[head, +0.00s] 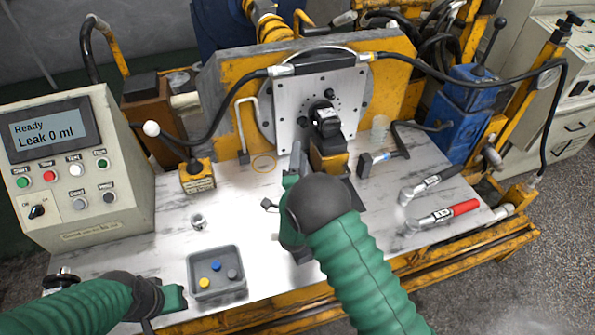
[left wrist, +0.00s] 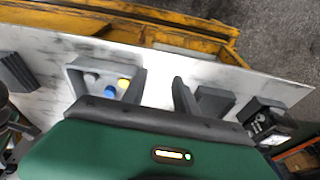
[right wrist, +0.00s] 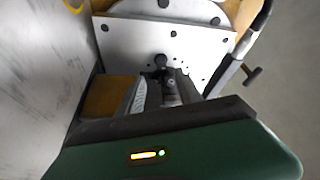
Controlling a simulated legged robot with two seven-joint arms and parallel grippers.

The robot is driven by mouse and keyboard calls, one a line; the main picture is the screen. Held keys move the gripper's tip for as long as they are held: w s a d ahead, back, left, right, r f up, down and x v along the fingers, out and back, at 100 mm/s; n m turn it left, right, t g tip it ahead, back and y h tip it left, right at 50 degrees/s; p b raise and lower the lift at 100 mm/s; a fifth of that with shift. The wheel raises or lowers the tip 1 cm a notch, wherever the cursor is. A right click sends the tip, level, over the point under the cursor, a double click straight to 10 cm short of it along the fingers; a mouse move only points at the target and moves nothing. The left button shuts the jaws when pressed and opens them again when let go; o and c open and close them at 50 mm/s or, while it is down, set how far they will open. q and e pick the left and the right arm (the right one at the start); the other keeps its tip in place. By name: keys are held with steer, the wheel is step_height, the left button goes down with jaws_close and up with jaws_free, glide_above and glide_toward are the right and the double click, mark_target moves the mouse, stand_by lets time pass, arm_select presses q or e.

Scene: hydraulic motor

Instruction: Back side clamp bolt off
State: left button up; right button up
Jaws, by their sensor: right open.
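The bench fixture has a grey metal plate (head: 345,92) with a black clamp (head: 326,120) at its middle, above a yellow block (head: 328,158). In the right wrist view the dark clamp and its bolt (right wrist: 166,74) stand in front of the plate (right wrist: 185,43). My right gripper (head: 294,165) is open, low in front of the fixture and left of the block; in its wrist view the fingers (right wrist: 175,92) spread on either side of the clamp, with no visible grip. My left gripper (head: 176,301) is open and empty near the front left edge; its fingers also show in the left wrist view (left wrist: 158,88). The clamp's back side is hidden.
A grey tray (head: 217,289) with blue, yellow and grey caps lies at front left. A control box (head: 75,165) reads "Ready, Leak 0 ml". The middle left table is mostly clear.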

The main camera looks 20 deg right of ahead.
arm_select(q)
steer(key=shift+r, duration=0.15)
arm_select(e)
steer(key=v, duration=0.7)
steer(key=shift+a, duration=0.1)
